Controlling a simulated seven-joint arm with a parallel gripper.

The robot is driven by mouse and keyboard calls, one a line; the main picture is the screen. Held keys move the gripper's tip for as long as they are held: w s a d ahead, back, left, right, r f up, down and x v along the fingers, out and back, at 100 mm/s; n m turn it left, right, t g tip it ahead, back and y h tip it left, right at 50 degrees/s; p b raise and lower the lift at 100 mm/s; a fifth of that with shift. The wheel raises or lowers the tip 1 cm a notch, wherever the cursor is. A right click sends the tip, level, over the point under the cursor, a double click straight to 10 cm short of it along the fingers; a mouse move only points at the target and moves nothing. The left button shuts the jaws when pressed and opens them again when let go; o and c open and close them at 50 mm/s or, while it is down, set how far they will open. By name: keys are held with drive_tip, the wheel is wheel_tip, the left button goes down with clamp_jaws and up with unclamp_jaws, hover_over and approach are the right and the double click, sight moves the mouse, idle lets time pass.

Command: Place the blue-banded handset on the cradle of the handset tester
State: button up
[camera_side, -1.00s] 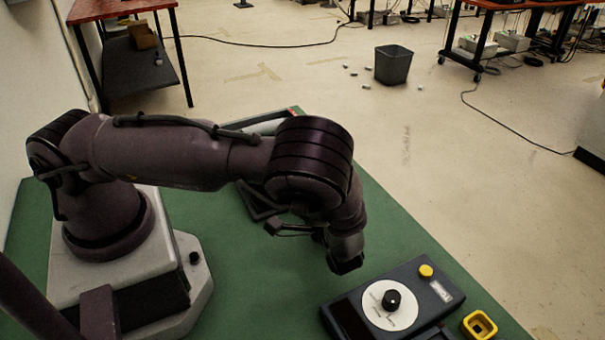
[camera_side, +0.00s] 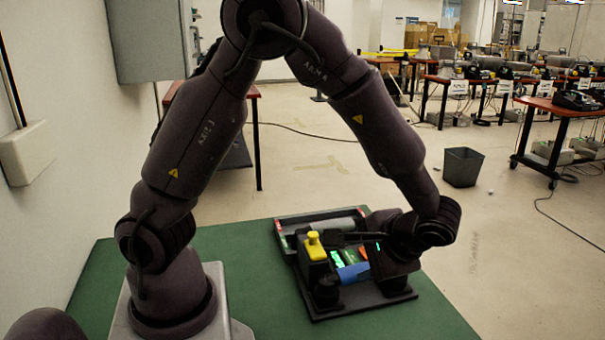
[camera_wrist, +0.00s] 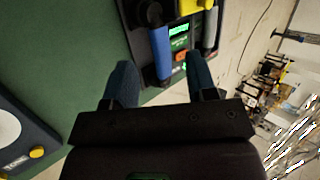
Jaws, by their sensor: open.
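The blue-banded handset (camera_side: 352,273) has dark ends and a blue middle. In the side view it lies at the front of a dark unit with a lit green display, which I take to be the handset tester (camera_side: 365,303). In the wrist view the handset (camera_wrist: 160,45) runs beside the panel with the green display. Whether it is seated on a cradle I cannot tell. My gripper (camera_wrist: 160,62) is open, its two fingers apart on either side of the handset's near end in the picture. I see no grip on it. In the side view my wrist hides the unit's right part.
A yellow part (camera_side: 316,246) stands up on the unit's left. A grey bar (camera_side: 332,226) lies in a tray behind it. A box with a white dial (camera_wrist: 8,130) sits at the left of the wrist view. The green mat (camera_side: 245,250) is clear left of the unit.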

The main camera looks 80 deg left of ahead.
drive_tip(key=s+r+m+t+h, duration=0.1)
drive_tip(key=s+r+t+h, duration=0.7)
drive_tip(key=r, duration=0.8)
drive_tip(key=s, duration=0.2)
drive_tip(key=shift+s, duration=0.4)
